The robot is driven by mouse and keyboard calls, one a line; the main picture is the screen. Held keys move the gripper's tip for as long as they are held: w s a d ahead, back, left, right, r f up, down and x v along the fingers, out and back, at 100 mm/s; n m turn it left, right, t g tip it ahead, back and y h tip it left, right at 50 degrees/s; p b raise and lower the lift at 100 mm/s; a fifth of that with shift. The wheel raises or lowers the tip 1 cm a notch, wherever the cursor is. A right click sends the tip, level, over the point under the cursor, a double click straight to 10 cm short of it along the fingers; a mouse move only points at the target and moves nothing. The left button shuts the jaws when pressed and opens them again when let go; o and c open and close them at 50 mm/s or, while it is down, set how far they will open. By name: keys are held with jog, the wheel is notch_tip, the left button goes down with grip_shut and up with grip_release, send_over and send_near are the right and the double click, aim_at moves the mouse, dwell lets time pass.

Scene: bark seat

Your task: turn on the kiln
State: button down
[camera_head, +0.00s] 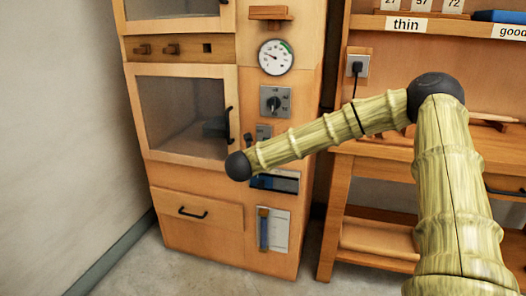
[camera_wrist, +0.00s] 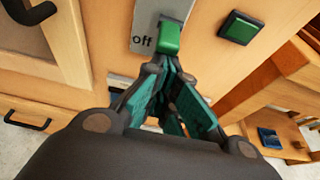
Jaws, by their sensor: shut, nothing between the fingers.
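The kiln is a wooden cabinet (camera_head: 180,170) with a dark glass door (camera_head: 182,108). In the wrist view, a grey switch plate (camera_wrist: 146,22) marked "off" carries a green switch lever (camera_wrist: 168,38). A square green button (camera_wrist: 239,27) sits to its right. My gripper (camera_wrist: 172,72) is shut and empty, its teal-padded fingertips right at the lower end of the lever. Whether they touch it I cannot tell. In the head view my arm crosses in front of the panel, and the gripper is not clearly made out there.
A round gauge (camera_head: 276,57) and a dial (camera_head: 273,101) are on the kiln's panel. The door handle (camera_wrist: 33,12) and the drawer handle (camera_wrist: 27,122) stick out at left in the wrist view. A wooden workbench (camera_head: 375,165) stands at right; a wall is at left.

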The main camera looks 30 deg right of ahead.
jog(key=shift+s+a+r+g+y+p, duration=0.15)
jog(key=shift+r+g+y+p, duration=0.55)
jog(key=shift+p, duration=0.45)
jog(key=shift+r+p, duration=0.4)
jog(key=shift+r, duration=0.35)
jog(key=v, duration=0.9)
jog(key=shift+s+a+f+b, duration=0.25)
jog(key=shift+a+f+b, duration=0.05)
jog(key=shift+b, duration=0.1)
